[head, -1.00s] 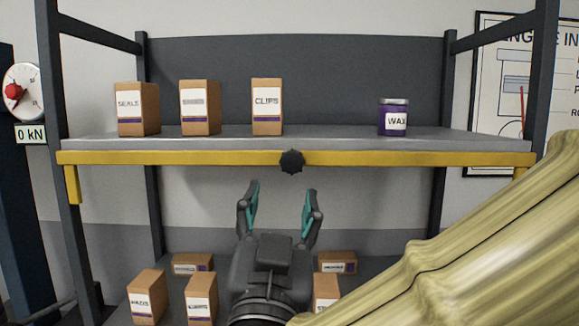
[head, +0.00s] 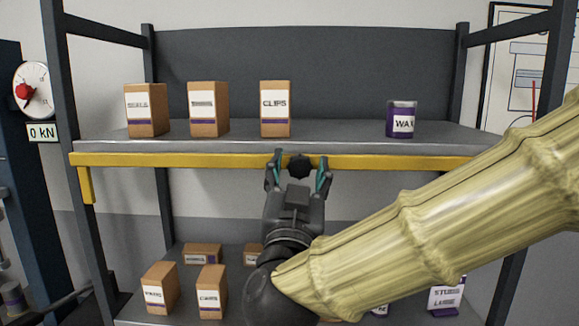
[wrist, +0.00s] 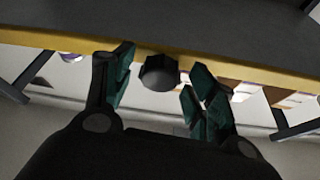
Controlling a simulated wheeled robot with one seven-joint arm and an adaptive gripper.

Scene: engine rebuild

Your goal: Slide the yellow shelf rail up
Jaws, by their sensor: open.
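The yellow shelf rail (head: 190,161) runs along the front edge of the grey upper shelf (head: 340,145). A dark round knob (head: 299,166) sits on the rail near its middle. My gripper (head: 298,172) is open, with its teal-padded fingers on either side of the knob. In the wrist view the yellow rail (wrist: 225,70) crosses the top. The knob (wrist: 159,73) shows between the open fingers of my gripper (wrist: 155,88), with a gap on each side. The rail's right part is hidden behind my arm in the head view.
Boxes labelled SEALS (head: 146,110) and CLIPS (head: 275,108), another box (head: 208,109) and a purple WAX jar (head: 401,119) stand on the upper shelf. Several boxes stand on the lower shelf (head: 240,309). A dial gauge (head: 33,90) is at the left. Dark posts (head: 87,215) frame the shelves.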

